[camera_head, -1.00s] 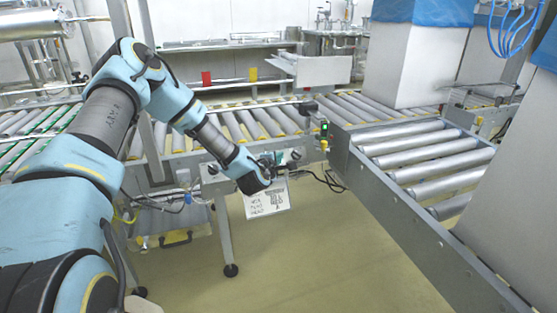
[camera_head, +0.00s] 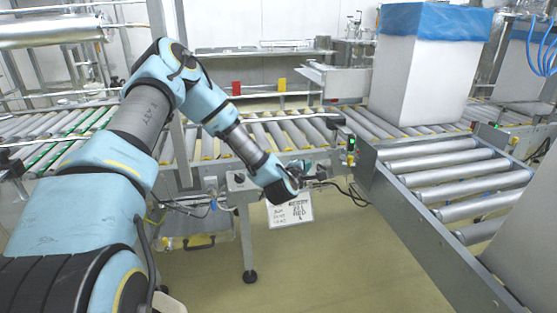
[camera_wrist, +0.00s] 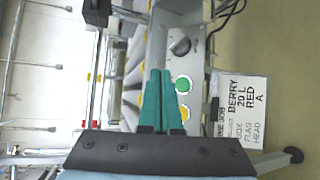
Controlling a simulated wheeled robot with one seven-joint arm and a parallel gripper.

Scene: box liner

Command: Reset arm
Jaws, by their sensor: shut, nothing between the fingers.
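My gripper (camera_head: 304,169) is at the end of my blue arm, in front of the roller conveyor's near side in the head view. In the wrist view its two green fingers (camera_wrist: 158,100) lie together with nothing between them. Beyond them is a grey control box (camera_wrist: 185,60) with a dark knob (camera_wrist: 180,46), a green button (camera_wrist: 183,85) and a yellow button. A white sign (camera_wrist: 240,108) reading "BERRY 20 L RED A" hangs beside the box, and it also shows below my gripper in the head view (camera_head: 290,210).
A roller conveyor (camera_head: 225,140) runs across the back. A side conveyor (camera_head: 455,185) fills the right. A tall white box with a blue liner (camera_head: 425,70) stands on the back rollers. Red (camera_head: 236,88) and yellow (camera_head: 282,85) items stand behind.

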